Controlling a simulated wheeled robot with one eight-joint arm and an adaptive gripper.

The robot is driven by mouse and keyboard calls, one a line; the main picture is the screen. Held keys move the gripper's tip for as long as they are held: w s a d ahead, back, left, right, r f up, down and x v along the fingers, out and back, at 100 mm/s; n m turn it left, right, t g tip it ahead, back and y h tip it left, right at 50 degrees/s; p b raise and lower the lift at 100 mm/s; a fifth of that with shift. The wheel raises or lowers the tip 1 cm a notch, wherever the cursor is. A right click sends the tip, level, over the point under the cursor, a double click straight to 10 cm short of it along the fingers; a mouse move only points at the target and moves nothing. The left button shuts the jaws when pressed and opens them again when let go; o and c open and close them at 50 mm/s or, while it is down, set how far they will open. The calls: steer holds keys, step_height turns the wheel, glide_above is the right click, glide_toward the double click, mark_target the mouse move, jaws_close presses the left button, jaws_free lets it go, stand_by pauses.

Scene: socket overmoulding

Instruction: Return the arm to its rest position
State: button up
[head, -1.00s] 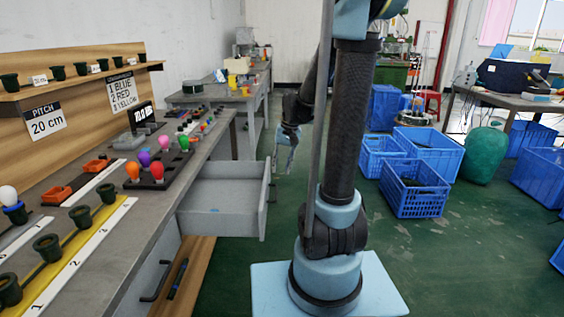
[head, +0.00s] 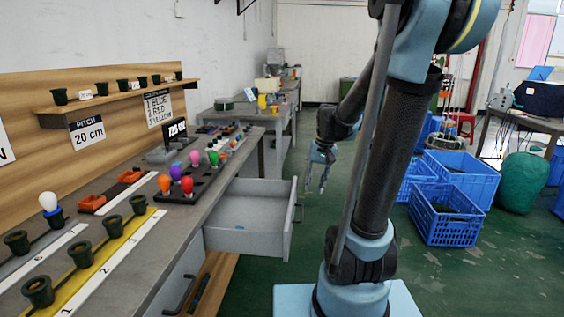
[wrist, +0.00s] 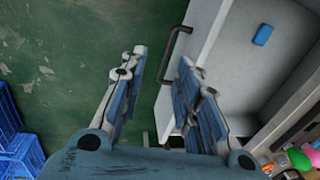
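My gripper (head: 322,172) hangs pointing down in the head view, over the green floor just right of the open drawer. In the wrist view my gripper (wrist: 160,85) shows two blue-grey fingers spread apart with nothing between them. The arm is bent, with the forearm coming down behind the upright black link. The open grey drawer (head: 248,240) stands out from the bench; it also shows in the wrist view (wrist: 225,85) to the right of the fingers, with its dark handle close to them. A small blue piece (wrist: 262,35) lies in the drawer.
The workbench (head: 130,290) at left carries green sockets, colored bulbs and orange parts. Blue crates (head: 447,225) and a green jar (head: 522,182) stand on the floor at right. Green floor lies free between the drawer and the crates.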

steer(key=s+d+f+h, duration=0.1)
steer(key=s+d+f, duration=0.1)
steer(key=s, duration=0.7)
steer(key=s+d+f+n+t, duration=0.1)
steer(key=s+d+f, duration=0.2)
steer(key=s, duration=0.6)
steer(key=shift+s+n+t+h, duration=0.2)
steer(key=shift+n+t+h, duration=0.1)
steer(key=shift+h, duration=0.1)
steer(key=shift+a, duration=0.1)
